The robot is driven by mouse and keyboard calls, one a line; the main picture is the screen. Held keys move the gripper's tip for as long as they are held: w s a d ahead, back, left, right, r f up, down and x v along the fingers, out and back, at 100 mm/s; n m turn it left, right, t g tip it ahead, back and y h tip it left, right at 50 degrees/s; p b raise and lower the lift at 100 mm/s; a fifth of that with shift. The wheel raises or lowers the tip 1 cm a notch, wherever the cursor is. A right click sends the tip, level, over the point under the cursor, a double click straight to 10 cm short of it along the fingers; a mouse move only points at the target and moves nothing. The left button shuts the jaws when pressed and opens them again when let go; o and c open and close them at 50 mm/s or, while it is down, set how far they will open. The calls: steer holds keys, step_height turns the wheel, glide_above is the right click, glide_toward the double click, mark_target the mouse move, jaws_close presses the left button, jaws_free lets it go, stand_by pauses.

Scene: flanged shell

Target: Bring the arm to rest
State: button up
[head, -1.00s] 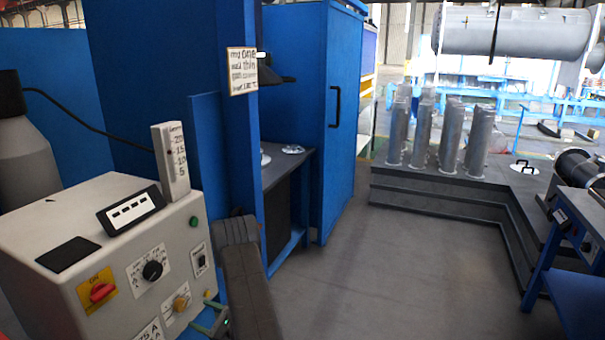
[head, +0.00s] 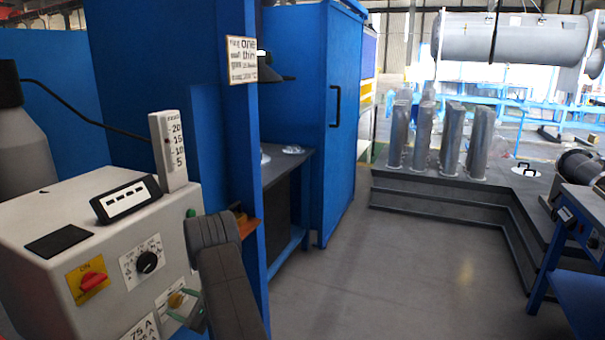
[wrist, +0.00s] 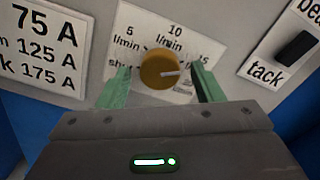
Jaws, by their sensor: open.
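My gripper (wrist: 161,69) is open in the wrist view, with one green finger on each side of a brass-coloured knob (wrist: 160,71). Gaps show between the fingers and the knob; contact is not visible. The knob's white mark points right, towards the 15 l/min side of its scale. In the head view my gripper (head: 188,312) is low at the front of the pale welding machine (head: 45,215), close to the same knob (head: 176,299). My dark arm hides part of the panel's right edge.
The panel also carries a red switch (head: 93,281) and a black dial (head: 147,262). A blue partition (head: 235,130) stands just behind my arm. Grey floor (head: 400,270) is clear to the right, before a dark stepped platform (head: 430,199) with upright metal pieces.

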steer(key=n+b, duration=0.2)
steer(key=shift+f+n+b, duration=0.1)
steer(key=shift+n+b, duration=0.2)
steer(key=shift+b, duration=0.05)
steer(key=n+b, duration=0.1)
steer(key=n, duration=0.4)
steer(key=shift+b, duration=0.4)
steer(key=n+b, duration=0.1)
steer(key=n, duration=0.3)
steer(key=shift+n+b, duration=0.8)
steer(key=shift+n, duration=1)
